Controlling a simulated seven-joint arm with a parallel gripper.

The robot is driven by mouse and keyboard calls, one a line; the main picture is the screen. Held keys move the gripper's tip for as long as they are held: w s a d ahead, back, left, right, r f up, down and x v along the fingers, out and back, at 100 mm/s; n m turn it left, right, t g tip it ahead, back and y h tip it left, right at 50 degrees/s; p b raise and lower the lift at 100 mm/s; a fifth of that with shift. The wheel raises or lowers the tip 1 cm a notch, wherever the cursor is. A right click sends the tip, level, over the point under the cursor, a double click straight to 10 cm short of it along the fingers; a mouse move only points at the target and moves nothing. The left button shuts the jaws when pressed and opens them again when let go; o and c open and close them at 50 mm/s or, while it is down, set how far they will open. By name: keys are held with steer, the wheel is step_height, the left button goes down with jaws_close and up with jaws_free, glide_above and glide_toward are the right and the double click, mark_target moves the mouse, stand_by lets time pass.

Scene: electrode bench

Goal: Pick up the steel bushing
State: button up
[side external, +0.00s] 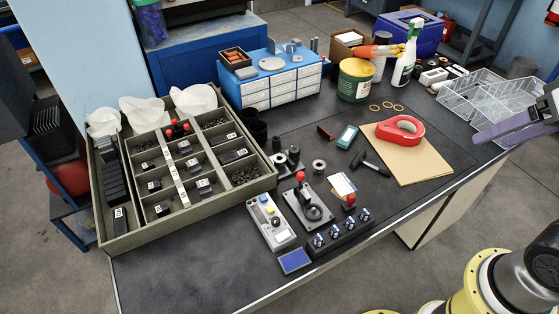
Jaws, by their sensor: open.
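A small grey metal ring (319,166), which looks like the steel bushing, lies on the dark bench mat near the middle. A dark hole shows in its centre. My gripper (514,125) appears at the right edge, partly cut off by the frame, with lilac-grey fingers over the bench's right side near the clear tray. It is open, far to the right of the ring and not touching it. Whether anything lies between its fingers is hard to see.
Dark cylindrical parts (280,160) stand just left of the ring. A lever fixture (310,207) and a control box (270,222) are in front. A black hammer-like tool (369,162) and red tape dispenser (400,130) lie right. A compartment tray (262,186) fills the left.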

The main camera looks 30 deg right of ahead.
steer(key=w+a+r+m, duration=0.1)
steer(key=w+r+m, duration=0.4)
steer(key=w+r, duration=0.2)
steer(key=m+g+y, duration=0.1)
steer(key=m+g, duration=0.5)
steer(key=m, duration=0.2)
glide_above(280, 157)
steer(key=f, duration=3.2)
steer(key=shift+s+d+f, duration=0.1)
steer(key=shift+s+f, duration=0.1)
steer(key=shift+f, duration=0.2)
steer(key=shift+s+a+f, duration=0.1)
steer(key=shift+a+f, duration=0.1)
steer(key=shift+f, duration=1.4)
steer(key=shift+s+a+f, duration=0.1)
steer(key=shift+a+f, duration=0.05)
steer(key=shift+f, duration=1.45)
jaws_close()
